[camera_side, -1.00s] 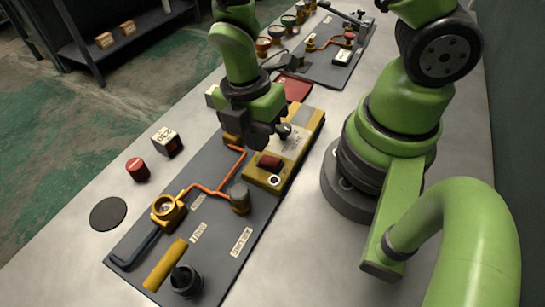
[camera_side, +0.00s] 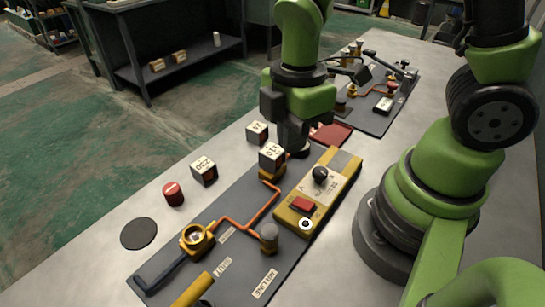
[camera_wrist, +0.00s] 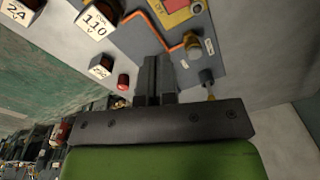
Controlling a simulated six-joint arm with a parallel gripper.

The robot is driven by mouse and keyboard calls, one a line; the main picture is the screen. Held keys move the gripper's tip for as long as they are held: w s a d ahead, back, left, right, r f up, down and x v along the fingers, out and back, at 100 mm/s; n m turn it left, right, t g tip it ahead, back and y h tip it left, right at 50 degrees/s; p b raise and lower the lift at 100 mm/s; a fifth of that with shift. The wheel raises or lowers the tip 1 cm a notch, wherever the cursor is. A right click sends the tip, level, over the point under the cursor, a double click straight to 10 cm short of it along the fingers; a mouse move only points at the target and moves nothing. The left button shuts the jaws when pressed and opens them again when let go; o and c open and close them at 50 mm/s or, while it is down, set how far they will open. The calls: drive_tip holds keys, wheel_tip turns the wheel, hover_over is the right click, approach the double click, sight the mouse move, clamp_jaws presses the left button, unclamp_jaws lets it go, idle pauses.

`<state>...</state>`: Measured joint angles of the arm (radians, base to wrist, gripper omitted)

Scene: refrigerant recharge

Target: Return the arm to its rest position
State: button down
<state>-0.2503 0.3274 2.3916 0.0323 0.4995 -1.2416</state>
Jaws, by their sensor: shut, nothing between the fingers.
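My gripper (camera_side: 294,143) is shut and empty, pointing down above the far end of the grey panel (camera_side: 232,205). In the wrist view its two dark fingers (camera_wrist: 155,62) lie side by side with nothing between them. A white-topped cube marked 110 (camera_side: 271,156) sits on a yellow base at the panel's far end, left of the gripper and apparently apart from it; it also shows in the wrist view (camera_wrist: 98,20). A yellow box (camera_side: 340,172) with a black knob and a red switch lies on the panel, right of the gripper.
A cube marked 230 (camera_side: 203,172), another cube (camera_side: 257,133), a red cylinder (camera_side: 174,194) and a black disc (camera_side: 139,233) stand left of the panel. A second panel (camera_side: 372,105) lies behind.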

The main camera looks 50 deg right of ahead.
drive_tip(key=s+d+r+m+t, duration=0.1)
drive_tip(key=s+r+m+t, duration=0.2)
drive_tip(key=r+m, duration=0.5)
drive_tip(key=s+d+r+m+t+y, duration=0.1)
drive_tip(key=r+m+t, duration=0.3)
drive_tip(key=r+m, duration=0.4)
drive_tip(key=shift+s+d+r+m, duration=0.25)
drive_tip(key=shift+s+d+m, duration=0.6)
drive_tip(key=shift+m, duration=0.25)
